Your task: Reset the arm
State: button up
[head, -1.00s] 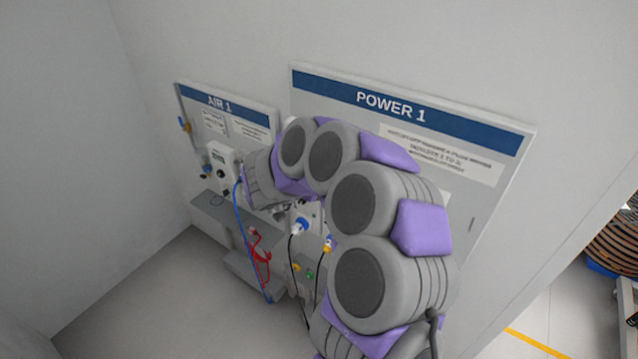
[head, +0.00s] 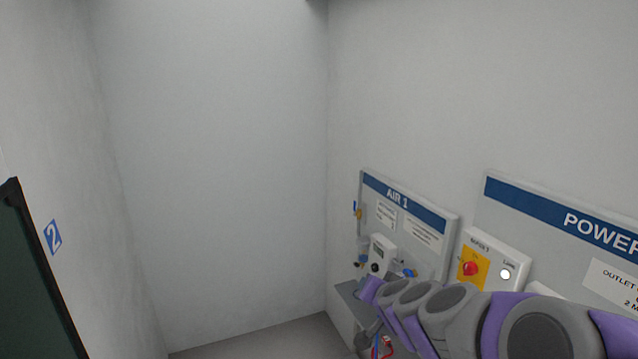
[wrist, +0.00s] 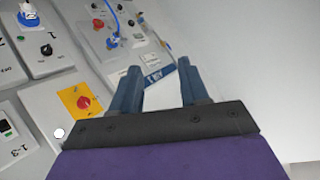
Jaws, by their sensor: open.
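My gripper (wrist: 160,85) shows in the wrist view with two blue fingers apart and nothing between them. Beyond the fingertips is part of the AIR 1 board (wrist: 140,72), its lettering seen at an angle. In the head view my grey and purple arm stretches from the lower right toward the AIR 1 board (head: 410,225). The arm covers the lower part of the POWER board (head: 520,205).
A box with a red knob on yellow (head: 470,268) is on the POWER board; the knob also shows in the wrist view (wrist: 83,102). A dark door (head: 30,280) is at left. Bare wall and floor lie between.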

jog(key=s+a+f+n+g+y+b, duration=0.2)
jog(key=s+a+f+n+g+b, duration=0.15)
jog(key=s+f, duration=0.35)
jog(key=s+a+f+n+g+y+b, duration=0.25)
jog(key=s+a+f, duration=0.25)
jog(key=s, duration=0.5)
jog(key=s+d+f+g+h+b, duration=0.1)
jog(key=s+d+f+g+b, duration=0.1)
jog(key=s, duration=0.6)
jog(key=s+d+f+g+h+b, duration=0.2)
jog(key=s+d+f, duration=0.3)
jog(key=s, duration=0.3)
jog(key=s+d+f+g+h+b, duration=0.2)
jog(key=s+d+f+g+b, duration=0.1)
jog(key=s, duration=0.5)
jog(key=shift+s+d+f+m+g+b, duration=0.2)
jog(key=shift+f+m+g+b, duration=0.15)
jog(key=shift+f+b, duration=0.3)
